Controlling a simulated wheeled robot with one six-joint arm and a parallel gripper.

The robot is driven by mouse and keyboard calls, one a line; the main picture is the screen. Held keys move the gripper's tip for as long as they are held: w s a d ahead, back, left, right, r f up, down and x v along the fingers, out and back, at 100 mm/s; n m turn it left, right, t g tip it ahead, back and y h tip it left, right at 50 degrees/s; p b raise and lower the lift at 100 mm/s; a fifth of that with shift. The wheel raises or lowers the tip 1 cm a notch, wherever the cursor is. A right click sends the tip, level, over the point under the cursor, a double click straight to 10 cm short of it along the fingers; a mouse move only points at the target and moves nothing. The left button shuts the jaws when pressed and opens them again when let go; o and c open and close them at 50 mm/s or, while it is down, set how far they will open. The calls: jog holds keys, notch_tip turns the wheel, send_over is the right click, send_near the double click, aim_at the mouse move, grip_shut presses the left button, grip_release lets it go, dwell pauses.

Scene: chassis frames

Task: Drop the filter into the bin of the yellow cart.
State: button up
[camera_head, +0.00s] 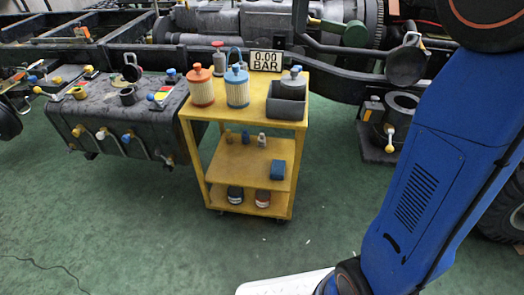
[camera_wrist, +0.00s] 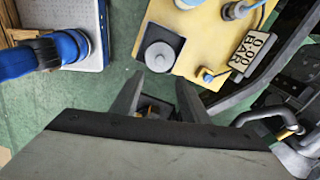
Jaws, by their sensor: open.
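The yellow cart (camera_head: 245,119) stands mid-view in the head view. Its dark grey bin (camera_head: 286,108) is at the right of the top shelf. A grey round-topped filter (camera_head: 292,80) shows above the bin's rim. In the wrist view the filter (camera_wrist: 160,56) sits inside the square bin (camera_wrist: 176,38), at the cart's corner. My gripper (camera_wrist: 159,82) shows only in the wrist view. Its fingers are apart with no filter between them, just below the bin in the picture. The gripper's height above the cart is hard to tell.
Small parts and a blue box (camera_head: 278,170) are on lower shelves. A truck chassis (camera_head: 130,125) is behind. Green floor (camera_head: 110,220) is open in front.

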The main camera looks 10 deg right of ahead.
notch_tip(320, 180, up, 13)
dwell(0.4)
jog(key=s+d+f+n+t, duration=0.2)
jog(key=s+f+n, duration=0.7)
jog(key=s+f, duration=0.7)
jog(key=s+d+f+n+t, duration=0.2)
jog(key=s+d+f+n, duration=0.3)
jog(key=s+f, duration=1.2)
notch_tip(320, 180, down, 4)
jog(key=n, duration=0.4)
jog(key=shift+s+n+t, duration=0.25)
jog(key=shift+n+t, duration=0.05)
jog(key=shift+t, duration=0.1)
jog(key=shift+d+r, duration=0.1)
jog(key=shift+r, duration=0.05)
